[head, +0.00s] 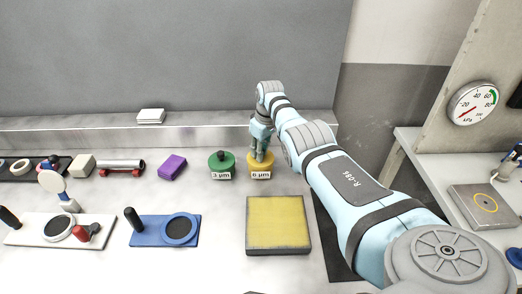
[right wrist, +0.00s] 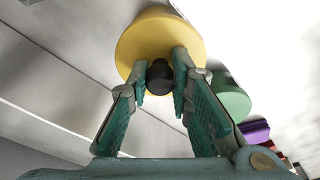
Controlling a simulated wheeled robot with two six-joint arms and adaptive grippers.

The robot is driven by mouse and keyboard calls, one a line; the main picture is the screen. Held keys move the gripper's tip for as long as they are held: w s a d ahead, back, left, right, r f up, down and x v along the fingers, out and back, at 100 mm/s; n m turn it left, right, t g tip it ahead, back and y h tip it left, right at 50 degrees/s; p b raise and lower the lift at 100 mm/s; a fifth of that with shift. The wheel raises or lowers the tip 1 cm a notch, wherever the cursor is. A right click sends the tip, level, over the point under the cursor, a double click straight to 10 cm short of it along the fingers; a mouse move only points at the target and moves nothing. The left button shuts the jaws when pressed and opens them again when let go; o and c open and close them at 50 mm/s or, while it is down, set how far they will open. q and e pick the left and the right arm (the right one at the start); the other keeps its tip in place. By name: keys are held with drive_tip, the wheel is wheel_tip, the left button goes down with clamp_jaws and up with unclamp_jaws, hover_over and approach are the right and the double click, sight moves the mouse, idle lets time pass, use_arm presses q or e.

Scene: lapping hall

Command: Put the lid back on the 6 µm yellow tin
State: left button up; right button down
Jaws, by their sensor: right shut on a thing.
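The yellow tin (head: 267,171) with the 6 µm label stands on the bench, right of the green tin. My right gripper (head: 260,157) is directly over it, pointing down. In the right wrist view the fingers (right wrist: 162,85) are shut on the black knob (right wrist: 159,73) of the yellow lid (right wrist: 135,50). The lid is at the top of the yellow tin; I cannot tell whether it is fully seated or slightly raised. The fingers hide part of the lid in the head view. My left gripper is not in view.
The green 3 µm tin (head: 221,164) with a black knob stands close on the left. A purple block (head: 172,167) lies further left. A yellow square plate (head: 277,223) lies in front. A blue board (head: 150,231) and a white board (head: 28,234) are at front left.

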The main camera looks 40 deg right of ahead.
drive_tip(key=shift+f, duration=0.15)
idle(0.7)
drive_tip(key=c, duration=0.9)
unclamp_jaws()
wheel_tip(320, 180, up, 7)
drive_tip(key=p, duration=0.7)
drive_tip(key=shift+c, duration=0.5)
clamp_jaws()
drive_tip(key=shift+f, duration=0.15)
